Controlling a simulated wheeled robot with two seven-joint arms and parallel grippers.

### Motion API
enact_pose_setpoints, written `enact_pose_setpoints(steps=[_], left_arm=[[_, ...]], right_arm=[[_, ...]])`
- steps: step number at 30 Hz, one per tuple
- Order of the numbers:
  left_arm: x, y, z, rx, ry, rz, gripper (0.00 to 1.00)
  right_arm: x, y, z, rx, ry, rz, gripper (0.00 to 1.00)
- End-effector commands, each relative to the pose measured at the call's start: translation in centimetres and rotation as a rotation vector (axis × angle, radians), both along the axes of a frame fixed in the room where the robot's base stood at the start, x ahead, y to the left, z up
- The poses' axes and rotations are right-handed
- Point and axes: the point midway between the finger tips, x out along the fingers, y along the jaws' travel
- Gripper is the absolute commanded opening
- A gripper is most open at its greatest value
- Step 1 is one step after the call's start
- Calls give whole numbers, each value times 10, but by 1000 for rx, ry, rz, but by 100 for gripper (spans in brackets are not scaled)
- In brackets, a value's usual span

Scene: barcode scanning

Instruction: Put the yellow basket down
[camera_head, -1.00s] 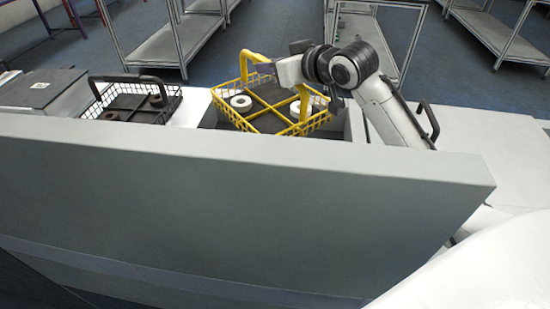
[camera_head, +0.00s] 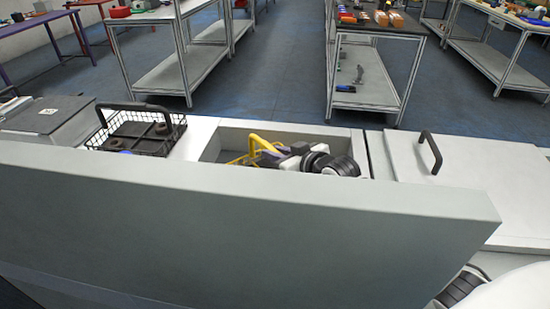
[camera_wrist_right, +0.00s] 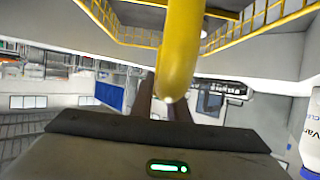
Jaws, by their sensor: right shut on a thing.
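The yellow basket (camera_head: 240,158) is low in the open rectangular well (camera_head: 292,131) of the white machine. Only its handle and part of its rim show above the grey panel in front; its contents and underside are hidden in the head view. My right gripper (camera_head: 276,150) is at the basket, down in the well. In the right wrist view the yellow handle (camera_wrist_right: 181,45) passes between the dark fingers of the gripper (camera_wrist_right: 168,97), which is shut on it, and the basket's wire rim (camera_wrist_right: 262,25) shows behind. My left gripper is not in view.
A grey panel (camera_head: 240,225) blocks the near side. A black wire basket (camera_head: 143,134) stands left of the well, and a closed white lid with a black handle (camera_head: 430,152) lies right. Shelving carts (camera_head: 365,90) stand beyond. A white bottle (camera_wrist_right: 307,130) shows in the right wrist view.

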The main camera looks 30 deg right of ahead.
Motion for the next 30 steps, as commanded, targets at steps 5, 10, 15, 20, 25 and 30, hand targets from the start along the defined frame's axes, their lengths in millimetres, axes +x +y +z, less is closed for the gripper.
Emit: enact_pose_setpoints(steps=[5,10,15,20,25,30], left_arm=[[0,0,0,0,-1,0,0],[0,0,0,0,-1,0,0],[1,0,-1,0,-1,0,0],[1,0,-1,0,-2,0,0],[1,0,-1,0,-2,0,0],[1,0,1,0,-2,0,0]], right_arm=[[1,0,-12,0,-9,-1,0],[1,0,-12,0,-10,0,0],[1,0,-15,0,-10,0,0],[0,0,-19,-1,-1,0,33],[0,0,-19,-1,-1,0,33],[0,0,-15,-1,-1,0,33]])
